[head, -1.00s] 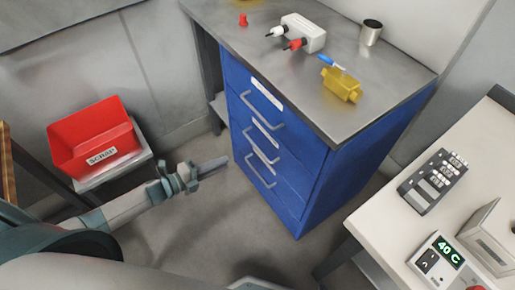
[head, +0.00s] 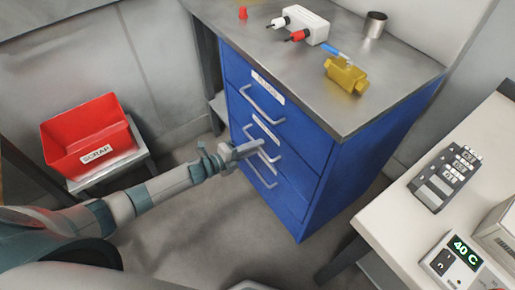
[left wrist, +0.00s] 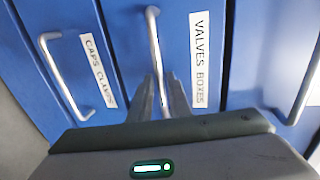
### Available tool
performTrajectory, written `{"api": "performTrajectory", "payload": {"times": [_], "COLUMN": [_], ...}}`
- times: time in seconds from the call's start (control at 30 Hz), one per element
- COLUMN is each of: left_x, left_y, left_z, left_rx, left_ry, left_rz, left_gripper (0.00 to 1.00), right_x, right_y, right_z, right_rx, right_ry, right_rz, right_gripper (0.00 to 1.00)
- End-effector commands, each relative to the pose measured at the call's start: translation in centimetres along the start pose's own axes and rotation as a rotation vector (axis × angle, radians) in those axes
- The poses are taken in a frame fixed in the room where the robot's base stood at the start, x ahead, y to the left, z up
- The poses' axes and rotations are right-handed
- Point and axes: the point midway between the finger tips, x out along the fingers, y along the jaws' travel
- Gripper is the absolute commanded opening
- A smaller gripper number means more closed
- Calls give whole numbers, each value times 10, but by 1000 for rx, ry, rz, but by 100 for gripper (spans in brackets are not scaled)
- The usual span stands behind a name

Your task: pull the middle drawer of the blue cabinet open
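The blue cabinet (head: 350,160) stands under a steel worktop, its drawers stacked on the front, each with a metal bar handle and a white label. All drawers look shut. The middle drawer's handle (left wrist: 153,45) shows in the left wrist view beside the label "VALVES BOXES" (left wrist: 200,60). My left gripper (head: 254,148) is at the middle drawer's front. In the left wrist view its fingers (left wrist: 163,85) lie on either side of the middle handle and look open, with a narrow gap; contact is unclear. My right gripper is not in view.
The lower drawer's handle (left wrist: 60,75) and the top drawer's handle (left wrist: 303,90) flank the middle one. A red scrap bin (head: 85,135) stands at left. A pale table (head: 400,220) with devices stands at right. A yellow valve (head: 346,75) and other parts lie on the worktop.

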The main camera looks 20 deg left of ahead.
Motion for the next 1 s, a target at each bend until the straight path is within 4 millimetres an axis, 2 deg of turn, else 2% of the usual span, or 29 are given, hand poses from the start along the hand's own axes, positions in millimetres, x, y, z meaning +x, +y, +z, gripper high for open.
{"api": "performTrajectory", "payload": {"times": [0.2, 0.5, 0.53, 0.6, 0.87, 1.0], "left_x": [11, 12, 12, 12, 10, 3], "left_y": [0, -1, -1, 0, 0, 2], "left_z": [0, 0, 0, 0, 0, 0], "left_rx": [1, 1, 0, 0, 0, -1], "left_ry": [-1, -1, -1, -1, 0, 0], "left_rz": [0, 0, 0, 0, 0, 2], "left_gripper": [17, 17, 15, 0, 0, 0], "right_x": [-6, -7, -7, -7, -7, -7], "right_y": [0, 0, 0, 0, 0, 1], "right_z": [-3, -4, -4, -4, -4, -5], "right_rx": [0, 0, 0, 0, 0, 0], "right_ry": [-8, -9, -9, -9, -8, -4], "right_rz": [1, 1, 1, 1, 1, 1], "right_gripper": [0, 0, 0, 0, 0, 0]}}
